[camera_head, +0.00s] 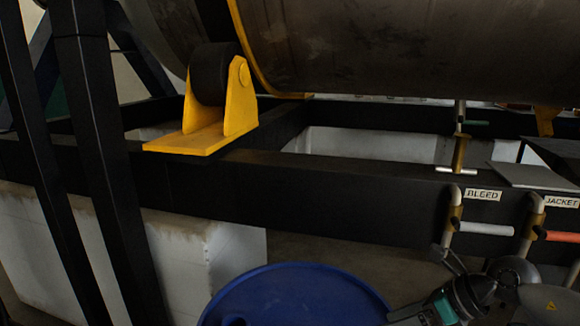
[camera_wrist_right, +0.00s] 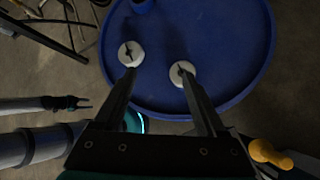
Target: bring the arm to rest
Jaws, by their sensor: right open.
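My right arm (camera_head: 464,296) comes in at the lower right of the head view, beside the blue drum. My right gripper (camera_wrist_right: 158,72) shows in the wrist view with its two dark fingers spread apart and nothing between them. Its fingertips appear over the blue drum lid (camera_wrist_right: 225,55), close in the picture to two pale round caps (camera_wrist_right: 131,53) (camera_wrist_right: 182,73); I cannot tell the height above them. In the head view the gripper's fingertips are hard to make out. My left gripper is not identifiable in either view.
A black frame (camera_head: 330,195) carries a large metal cylinder (camera_head: 340,45) on a yellow roller bracket (camera_head: 205,125). Pipes with a white handle (camera_head: 485,228) and an orange handle (camera_head: 562,236) hang near my right arm, labelled BLEED and JACKET. The blue drum (camera_head: 290,295) stands below.

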